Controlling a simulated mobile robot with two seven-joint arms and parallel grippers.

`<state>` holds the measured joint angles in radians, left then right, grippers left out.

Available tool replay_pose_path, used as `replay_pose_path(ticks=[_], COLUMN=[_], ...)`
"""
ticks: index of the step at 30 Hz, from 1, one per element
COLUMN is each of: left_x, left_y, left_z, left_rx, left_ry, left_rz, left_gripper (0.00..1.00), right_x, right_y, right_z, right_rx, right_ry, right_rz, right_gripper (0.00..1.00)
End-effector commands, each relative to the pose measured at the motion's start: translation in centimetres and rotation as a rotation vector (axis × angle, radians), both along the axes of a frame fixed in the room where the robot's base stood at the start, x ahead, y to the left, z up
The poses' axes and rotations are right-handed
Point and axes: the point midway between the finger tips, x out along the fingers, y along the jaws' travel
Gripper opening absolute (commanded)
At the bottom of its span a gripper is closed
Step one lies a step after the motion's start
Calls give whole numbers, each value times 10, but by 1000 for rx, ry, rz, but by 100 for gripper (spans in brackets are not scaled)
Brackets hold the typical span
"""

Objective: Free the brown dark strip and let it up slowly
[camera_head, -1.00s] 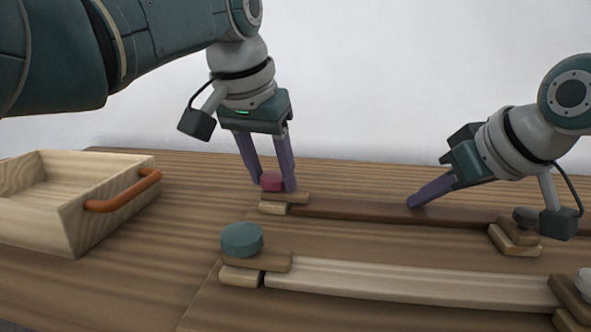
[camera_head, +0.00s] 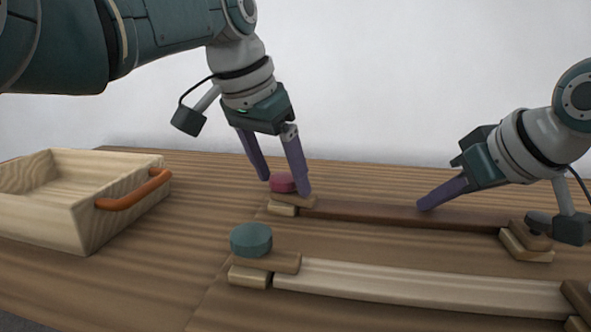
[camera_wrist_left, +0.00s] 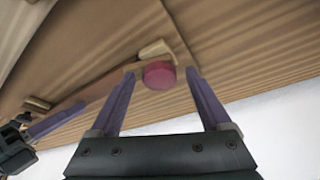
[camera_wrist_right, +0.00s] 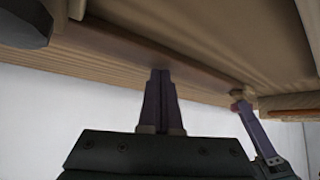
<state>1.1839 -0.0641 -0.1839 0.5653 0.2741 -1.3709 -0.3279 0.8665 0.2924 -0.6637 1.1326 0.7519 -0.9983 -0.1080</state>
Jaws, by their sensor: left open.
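The brown dark strip (camera_head: 400,214) lies along the table, its left end at a wooden clamp (camera_head: 290,202) with a red knob (camera_head: 283,183). Its right end is at another clamp (camera_head: 527,246) with a dark knob (camera_head: 538,222), partly hidden by my right wrist. My left gripper (camera_head: 286,188) is open, its fingers on either side of the red knob; the knob shows between the fingers in the left wrist view (camera_wrist_left: 159,76). My right gripper (camera_head: 421,207) is shut with its fingertips at the strip's upper surface; contact cannot be told for certain.
A pale strip (camera_head: 420,290) lies in front, with a teal knob (camera_head: 251,239) on the clamp at its left end. A wooden box (camera_head: 120,218) with an orange handle (camera_head: 135,192) stands at the left. The table between box and clamps is clear.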

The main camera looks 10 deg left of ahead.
Motion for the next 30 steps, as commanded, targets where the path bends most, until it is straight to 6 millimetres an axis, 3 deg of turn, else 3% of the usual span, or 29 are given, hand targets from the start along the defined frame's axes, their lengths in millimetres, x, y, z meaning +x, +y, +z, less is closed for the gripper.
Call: replay_pose_path(ticks=[8, 17, 24, 30], left_x=[-1, -1, -1, -1], left_y=[-3, -3, -5, -4], left_z=[-1, -1, -1, -1], left_rx=[1, 0, 0, 0], left_ry=[1, 1, 0, 0], left_rz=[229, 262, 480, 498], left_gripper=[81, 81, 81, 81], right_x=[-2, -3, -3, -3], right_y=[-2, -3, -3, -3], right_z=[-7, -7, -8, -8], right_rx=[-9, -10, -11, -11], right_ry=[13, 15, 16, 17], right_rz=[-2, -2, -3, -3], right_gripper=[0, 0, 0, 0])
